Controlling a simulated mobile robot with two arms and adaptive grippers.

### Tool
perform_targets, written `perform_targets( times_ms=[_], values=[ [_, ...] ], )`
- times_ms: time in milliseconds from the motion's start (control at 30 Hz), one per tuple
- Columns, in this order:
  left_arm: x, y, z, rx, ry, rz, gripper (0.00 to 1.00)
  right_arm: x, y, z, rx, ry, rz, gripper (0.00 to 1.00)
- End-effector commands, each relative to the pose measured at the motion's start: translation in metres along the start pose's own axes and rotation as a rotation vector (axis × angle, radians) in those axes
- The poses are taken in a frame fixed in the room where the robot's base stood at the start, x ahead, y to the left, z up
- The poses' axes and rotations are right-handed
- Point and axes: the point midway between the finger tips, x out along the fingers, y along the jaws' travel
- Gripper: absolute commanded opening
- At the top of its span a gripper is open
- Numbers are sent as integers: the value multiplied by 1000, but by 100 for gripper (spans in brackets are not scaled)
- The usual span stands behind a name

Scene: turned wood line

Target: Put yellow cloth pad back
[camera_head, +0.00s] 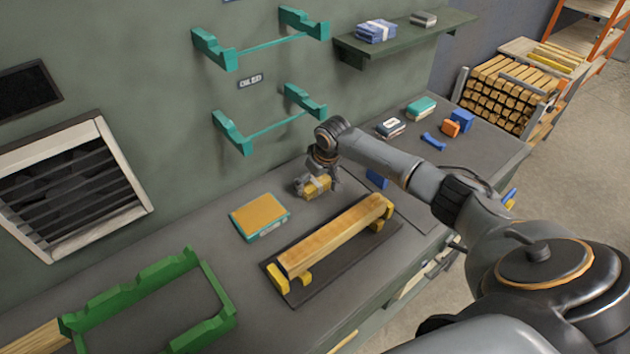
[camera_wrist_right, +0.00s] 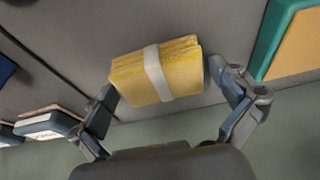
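The yellow cloth pad (camera_head: 317,187) is a folded yellow block with a white band. It lies on the grey bench near the wall, and the band shows clearly in the right wrist view (camera_wrist_right: 155,73). My right gripper (camera_head: 319,184) is down over the pad, pointing at the bench. In the wrist view its fingers (camera_wrist_right: 160,78) stand on either side of the pad, with a narrow gap at the right finger; contact at the left is unclear. A teal-edged block with a flat orange-yellow top (camera_head: 260,215) lies to the left of the pad. My left gripper is not in view.
A wooden bar (camera_head: 335,237) rests on yellow supports on a dark mat in front. A green frame (camera_head: 150,300) stands at left. Blue and orange items (camera_head: 451,127) and a teal pad (camera_head: 421,107) lie at the back right. Teal wall brackets (camera_head: 270,130) hang above.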

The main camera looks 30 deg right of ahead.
Motion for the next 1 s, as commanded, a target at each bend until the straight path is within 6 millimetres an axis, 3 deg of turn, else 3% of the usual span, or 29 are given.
perform_targets(
  times_ms=[367, 800, 1000],
  values=[
    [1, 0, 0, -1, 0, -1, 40, -13, 1, -2, 1, 3, 0, 100],
    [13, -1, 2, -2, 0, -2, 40, -100, 1, -2, 0, 4, 1, 100],
    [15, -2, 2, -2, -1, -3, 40, -120, 0, -1, 1, 1, -1, 100]
  ],
)
